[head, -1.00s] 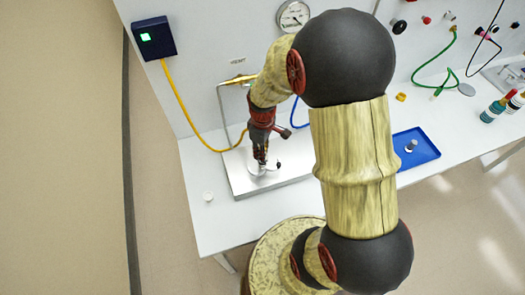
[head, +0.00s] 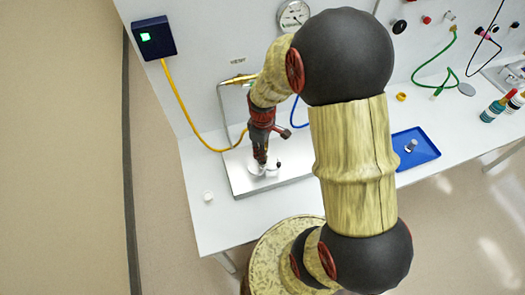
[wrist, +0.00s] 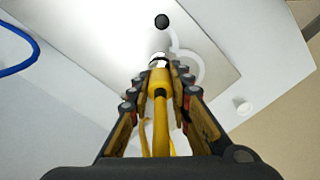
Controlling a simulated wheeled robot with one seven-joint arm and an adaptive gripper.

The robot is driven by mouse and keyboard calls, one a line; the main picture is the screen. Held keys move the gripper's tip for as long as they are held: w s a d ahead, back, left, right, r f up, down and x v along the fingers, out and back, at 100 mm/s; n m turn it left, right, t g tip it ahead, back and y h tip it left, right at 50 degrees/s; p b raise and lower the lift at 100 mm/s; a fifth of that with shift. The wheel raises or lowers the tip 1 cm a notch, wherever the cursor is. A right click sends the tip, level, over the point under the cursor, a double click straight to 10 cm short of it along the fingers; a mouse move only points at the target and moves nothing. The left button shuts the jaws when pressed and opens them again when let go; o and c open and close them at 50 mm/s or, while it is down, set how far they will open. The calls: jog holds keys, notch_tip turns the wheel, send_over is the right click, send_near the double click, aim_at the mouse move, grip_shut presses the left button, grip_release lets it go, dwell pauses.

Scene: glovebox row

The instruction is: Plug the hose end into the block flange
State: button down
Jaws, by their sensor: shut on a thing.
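My gripper (wrist: 158,100) is shut on the yellow hose end (wrist: 159,84), whose pale metallic tip points away from the wrist. In the head view my gripper (head: 260,168) is low over the metal plate, its fingers close beside a whitish round part. That part, apparently the block flange (wrist: 188,68), shows in the wrist view as a pale curved shape just beyond and right of the hose tip. Whether the tip touches it or is inside it, I cannot tell. The yellow hose (head: 188,112) runs from a dark blue wall box down behind my arm.
The metal plate (head: 236,178) lies on the white bench (head: 207,225). A small white cup (head: 208,196) stands left of it. A blue tray (head: 424,152) with a small grey part is at the right. A blue hose (wrist: 28,62) hangs nearby.

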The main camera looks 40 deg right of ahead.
jog(key=shift+f+b, duration=0.6)
jog(key=shift+f, duration=0.5)
jog(key=c, duration=1.6)
grip_release()
jog(key=shift+o, duration=0.2)
notch_tip(320, 180, up, 12)
jog(key=shift+r, duration=0.1)
